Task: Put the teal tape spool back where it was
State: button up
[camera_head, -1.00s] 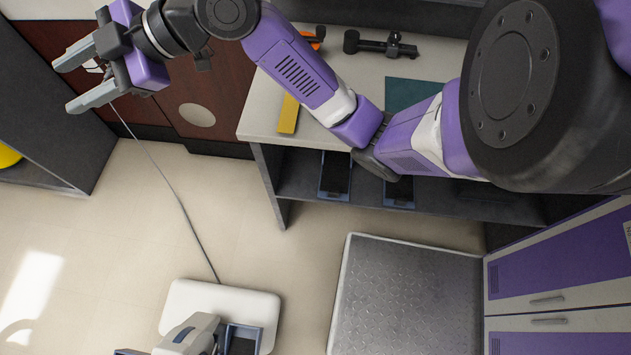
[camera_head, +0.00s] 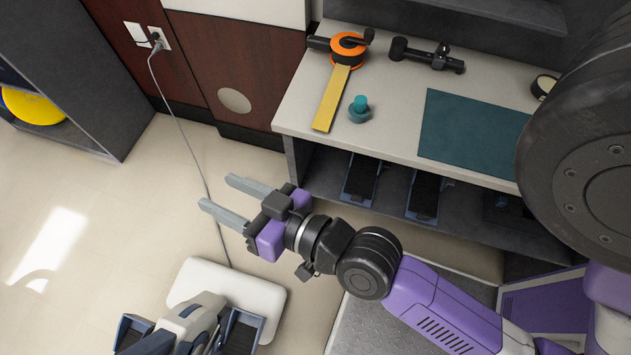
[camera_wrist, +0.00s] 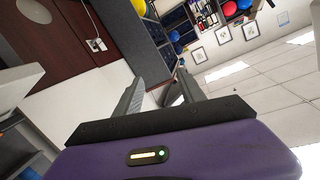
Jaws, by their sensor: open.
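The teal tape spool (camera_head: 360,110) stands on the pale countertop (camera_head: 392,136), just right of the yellow strip, with a teal knob-like top. My gripper (camera_head: 218,197) is open and empty, held over the floor in front of and left of the counter, apart from the spool. Its fingers point left in the head view. In the wrist view my gripper (camera_wrist: 160,88) shows two spread grey fingers with nothing between them. The spool does not show in the wrist view.
On the counter are an orange reel (camera_head: 348,48) with a yellow strip (camera_head: 331,98), a black clamp-like tool (camera_head: 427,54), a dark teal mat (camera_head: 473,134) and a small round item (camera_head: 543,86). A cord (camera_head: 186,135) hangs from the wall outlet. A stepper seat (camera_head: 226,290) stands below.

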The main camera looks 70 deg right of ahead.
jog(key=s+d+f+n+g+y, duration=0.1)
jog(key=s+n, duration=0.3)
jog(key=s, duration=1.4)
jog(key=shift+d+f+n+g+y, duration=0.3)
jog(key=shift+d+f+y, duration=0.1)
jog(key=shift+d, duration=0.25)
